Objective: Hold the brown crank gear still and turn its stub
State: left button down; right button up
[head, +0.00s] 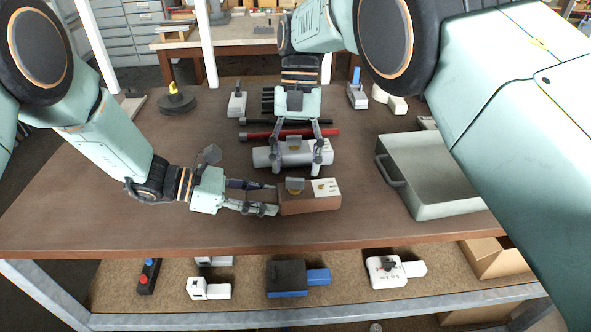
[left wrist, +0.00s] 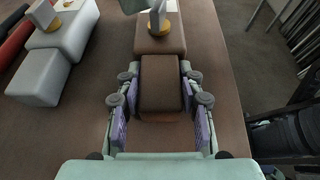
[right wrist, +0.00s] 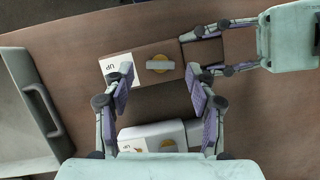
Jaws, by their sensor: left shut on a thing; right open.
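The brown crank gear (head: 318,203) lies near the table's front edge, with a white label on top. Its stub, a grey flat tab on a yellow ring (head: 294,185), stands up from its top; the stub also shows in the right wrist view (right wrist: 160,65). My left gripper (head: 265,198) is shut on the gear's narrower left end, with a finger on each side in the left wrist view (left wrist: 160,88). My right gripper (head: 296,166) is open, pointing down just behind the brown gear. In the right wrist view its fingertips (right wrist: 160,76) appear either side of the stub, not touching it.
A similar light grey gear (head: 264,158) lies just behind the brown one, under my right gripper. A red bar (head: 262,134) and dark bars lie farther back. A grey tray (head: 396,185) stands at the right.

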aim_at(303, 180)
jog(key=shift+v, duration=2.5)
jog(key=shift+d+f+y, duration=0.1)
jog(key=shift+d+y, duration=0.2)
jog(key=shift+d, duration=0.1)
jog(key=c, duration=0.3)
jog(key=d+m+y, duration=0.2)
jog(key=d+f+m+y, duration=0.1)
jog(key=d+m+y, duration=0.1)
jog(key=s+d+f+m+y, duration=0.1)
jog(key=d+m+y, duration=0.1)
jog(key=shift+d+f, duration=0.15)
jog(key=shift+d, duration=0.15)
jog(key=shift+c, duration=1.1)
jog(key=s+d+f+m+t+y, duration=0.1)
jog(key=s+d+m+t+y, duration=0.45)
jog(key=m, duration=0.65)
jog(key=shift+t+y, duration=0.35)
jog(key=shift+t, duration=0.3)
jog(key=x, duration=1.3)
jog(key=shift+w, duration=0.4)
grip_shut()
